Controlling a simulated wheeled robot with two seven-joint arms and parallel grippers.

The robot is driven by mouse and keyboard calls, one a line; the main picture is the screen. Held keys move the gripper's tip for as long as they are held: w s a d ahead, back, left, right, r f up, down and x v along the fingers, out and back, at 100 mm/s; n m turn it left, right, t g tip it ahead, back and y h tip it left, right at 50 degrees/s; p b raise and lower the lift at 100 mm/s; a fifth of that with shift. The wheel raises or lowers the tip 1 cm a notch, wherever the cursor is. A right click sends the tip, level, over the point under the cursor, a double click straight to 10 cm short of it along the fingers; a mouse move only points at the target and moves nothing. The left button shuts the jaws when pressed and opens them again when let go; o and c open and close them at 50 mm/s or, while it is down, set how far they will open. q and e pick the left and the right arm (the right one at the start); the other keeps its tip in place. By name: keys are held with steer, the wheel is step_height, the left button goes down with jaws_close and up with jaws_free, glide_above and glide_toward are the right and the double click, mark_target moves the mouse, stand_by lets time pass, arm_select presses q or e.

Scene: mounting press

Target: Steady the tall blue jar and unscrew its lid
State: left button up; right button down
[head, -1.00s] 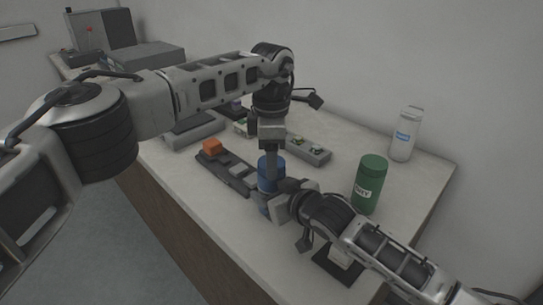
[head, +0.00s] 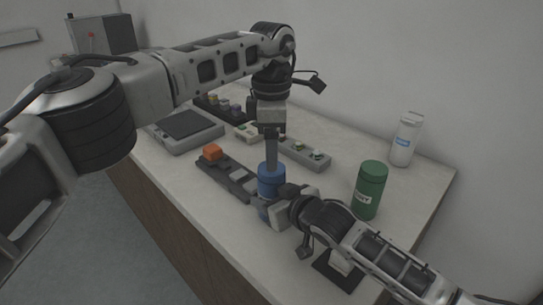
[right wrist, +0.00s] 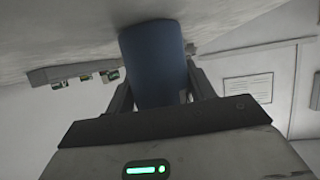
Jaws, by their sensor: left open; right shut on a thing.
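The tall blue jar (head: 272,185) stands upright on the bench and its blue top shows in the head view. My right gripper (head: 274,207) is shut around the jar's lower part, from the right and front. In the right wrist view the jar's blue body (right wrist: 155,65) sits between the two fingers. My left gripper (head: 271,164) points straight down at the jar's top from above, with its jaws open. Its fingertips overlap the top in the picture. I cannot tell whether they touch it, nor can I make out the lid's seam.
A green jar (head: 370,190) and a white bottle (head: 404,140) stand to the right. A dark rack (head: 228,172) with an orange block (head: 212,152) lies to the left. A grey button box (head: 305,155) is behind. The bench's front edge is close.

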arm_select(q)
step_height(320, 180, up, 2)
steer(key=shift+r+m, duration=0.1)
steer(key=shift+m, duration=1.1)
steer(key=shift+r+m, duration=0.55)
steer(key=shift+m, duration=0.35)
steer(key=shift+f, duration=3.85)
